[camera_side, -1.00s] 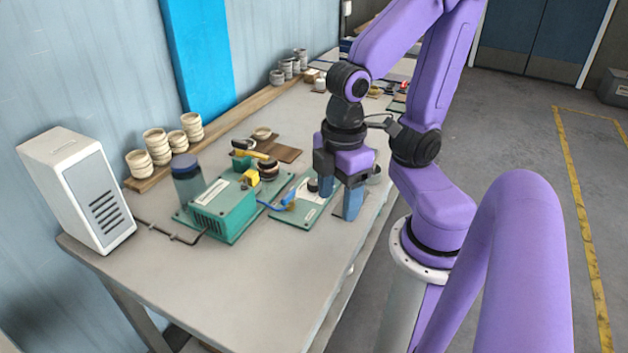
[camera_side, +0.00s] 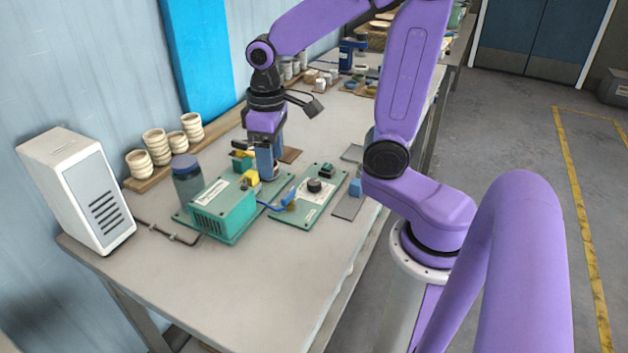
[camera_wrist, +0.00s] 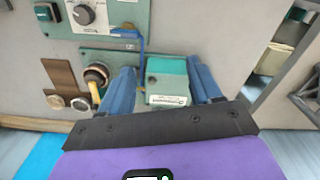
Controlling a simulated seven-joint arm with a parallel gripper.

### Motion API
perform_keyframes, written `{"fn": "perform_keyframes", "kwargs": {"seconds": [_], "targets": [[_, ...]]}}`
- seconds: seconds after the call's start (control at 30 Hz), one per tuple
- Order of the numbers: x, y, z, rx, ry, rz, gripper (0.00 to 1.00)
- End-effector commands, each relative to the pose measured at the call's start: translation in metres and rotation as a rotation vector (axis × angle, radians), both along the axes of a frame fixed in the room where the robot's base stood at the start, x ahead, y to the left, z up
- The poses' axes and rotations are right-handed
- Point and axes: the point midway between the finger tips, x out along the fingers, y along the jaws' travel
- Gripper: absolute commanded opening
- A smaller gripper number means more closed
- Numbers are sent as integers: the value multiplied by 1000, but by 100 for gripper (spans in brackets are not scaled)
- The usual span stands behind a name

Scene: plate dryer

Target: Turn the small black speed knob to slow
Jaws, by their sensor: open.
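A small black knob (camera_side: 315,186) sits on a flat green control panel (camera_side: 298,212) on the table. In the wrist view the knob (camera_wrist: 84,14) is at the upper left, on a white dial plate. A dark rocker-like switch (camera_side: 326,171) is beside it on the same panel. My gripper (camera_side: 268,172) is open, fingers pointing down, left of the panel over the teal machine's far end. In the wrist view my gripper's (camera_wrist: 160,72) two blue fingers are spread either side of a teal box (camera_wrist: 168,75), apart from the knob. The knob's pointer setting is too small to read.
A teal motor box (camera_side: 222,210) and a blue-lidded jar (camera_side: 187,178) stand left of the panel. A blue cable (camera_side: 270,206) runs to the panel. Stacked cups (camera_side: 158,146) and a white vented box (camera_side: 80,190) are farther left. The front table area is clear.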

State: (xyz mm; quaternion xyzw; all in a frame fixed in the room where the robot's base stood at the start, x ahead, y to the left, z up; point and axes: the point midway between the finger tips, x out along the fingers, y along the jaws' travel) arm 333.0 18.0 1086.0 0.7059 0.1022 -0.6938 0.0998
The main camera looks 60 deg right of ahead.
Motion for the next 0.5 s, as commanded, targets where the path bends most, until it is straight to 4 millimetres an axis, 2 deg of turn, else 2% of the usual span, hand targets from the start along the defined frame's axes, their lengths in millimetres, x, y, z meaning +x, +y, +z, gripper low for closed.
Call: {"fn": "perform_keyframes", "kwargs": {"seconds": [0.2,0.5], "targets": [[21,-20,2,-1,3,-174,63],[35,-52,6,-1,6,-408,63]]}}
